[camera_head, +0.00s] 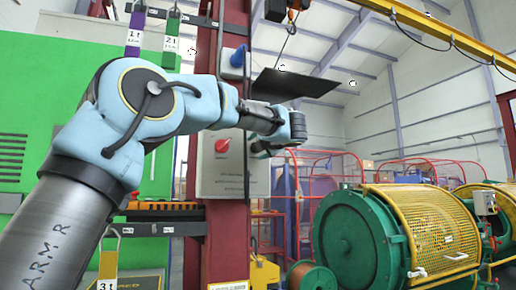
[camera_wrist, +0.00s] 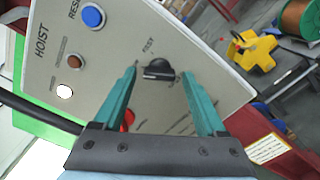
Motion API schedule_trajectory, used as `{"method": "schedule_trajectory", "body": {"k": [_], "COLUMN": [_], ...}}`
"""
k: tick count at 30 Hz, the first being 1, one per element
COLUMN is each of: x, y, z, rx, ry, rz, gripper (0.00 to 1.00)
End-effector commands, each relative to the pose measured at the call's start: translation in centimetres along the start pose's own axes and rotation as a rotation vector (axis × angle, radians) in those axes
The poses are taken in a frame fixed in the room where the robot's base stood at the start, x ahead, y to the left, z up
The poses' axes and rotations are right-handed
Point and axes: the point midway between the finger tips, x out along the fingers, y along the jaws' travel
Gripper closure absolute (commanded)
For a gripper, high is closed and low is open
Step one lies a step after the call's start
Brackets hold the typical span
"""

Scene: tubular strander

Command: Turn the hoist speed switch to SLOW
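The grey hoist panel (camera_wrist: 100,62) fills the upper left of the wrist view, marked HOIST. It carries a black switch knob (camera_wrist: 158,69), with small labels around it too small to read surely. The knob's bar lies roughly level in the picture. My gripper (camera_wrist: 160,74) is open, its two green fingers either side of the knob in the picture, with no visible contact; the depth gap is unclear. In the head view the panel (camera_head: 222,180) is on a red column, and my gripper (camera_head: 260,150) is at its right side. The knob does not show there.
A blue RESET button (camera_wrist: 93,16) and a brown round part (camera_wrist: 74,61) are on the panel. A red button (camera_wrist: 128,118) is partly behind the left finger; it also shows in the head view (camera_head: 222,145). The red column (camera_head: 228,240) stands below. A green drum machine (camera_head: 350,240) is at right.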

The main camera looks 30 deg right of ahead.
Motion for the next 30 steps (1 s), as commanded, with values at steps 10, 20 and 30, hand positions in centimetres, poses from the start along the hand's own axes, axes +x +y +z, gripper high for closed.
{"method": "schedule_trajectory", "body": {"k": [10, 20, 30], "x": [-0.3, -5.8, -10.4], "y": [0.1, -0.1, 0.0], "z": [0.0, 0.0, 0.0], "rx": [0.001, 0.002, 0.000], "ry": [-0.001, -0.003, -0.001], "rz": [0.001, 0.001, 0.001], "gripper": [0.20, 0.20, 0.20]}}
